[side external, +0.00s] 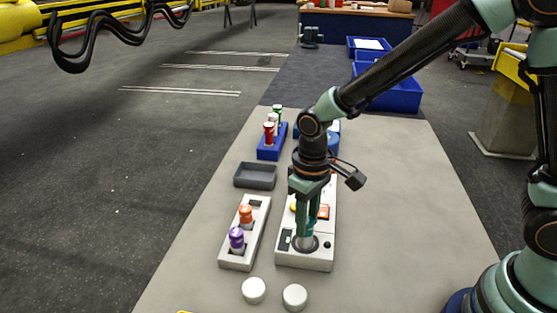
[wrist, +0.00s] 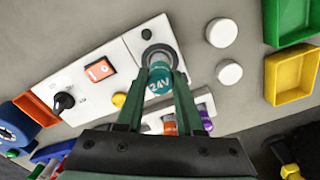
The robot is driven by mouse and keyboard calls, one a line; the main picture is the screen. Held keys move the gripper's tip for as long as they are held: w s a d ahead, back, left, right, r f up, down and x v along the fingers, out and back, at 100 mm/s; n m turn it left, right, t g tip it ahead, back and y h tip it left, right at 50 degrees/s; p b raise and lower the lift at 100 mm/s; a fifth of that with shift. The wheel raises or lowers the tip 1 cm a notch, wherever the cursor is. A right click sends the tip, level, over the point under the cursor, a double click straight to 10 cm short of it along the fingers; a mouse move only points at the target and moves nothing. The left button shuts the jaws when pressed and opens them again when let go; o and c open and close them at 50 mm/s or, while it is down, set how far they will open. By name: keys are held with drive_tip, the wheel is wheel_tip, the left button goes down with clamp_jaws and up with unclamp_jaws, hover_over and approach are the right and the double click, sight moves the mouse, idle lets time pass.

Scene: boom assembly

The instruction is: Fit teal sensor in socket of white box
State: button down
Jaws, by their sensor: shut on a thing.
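The teal sensor (wrist: 160,84), marked "24V", is between the fingers of my gripper (wrist: 160,92), which is shut on it. The white box (side external: 303,262) carries a dark round socket (wrist: 158,55) near its end. In the wrist view, the sensor's far end overlaps the socket ring. In the side view, my gripper (side external: 309,229) points down over the socket (side external: 304,244), and the fingers hide most of the teal sensor (side external: 311,225). I cannot tell how deep the sensor sits in the socket.
A white holder (side external: 237,258) with orange and purple sensors stands left of the box. A grey tray (side external: 255,185) and a blue rack (side external: 270,152) lie behind. Two white discs (side external: 253,290) (side external: 294,297) are in front. An orange switch (wrist: 99,70) and black knob (wrist: 63,101) rise from the box.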

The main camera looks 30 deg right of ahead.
drive_tip(key=shift+f, duration=0.6)
drive_tip(key=shift+f, duration=0.35)
drive_tip(key=shift+f, duration=0.1)
drive_tip(key=shift+c, duration=2.3)
unclamp_jaws()
drive_tip(key=shift+r, duration=3.5)
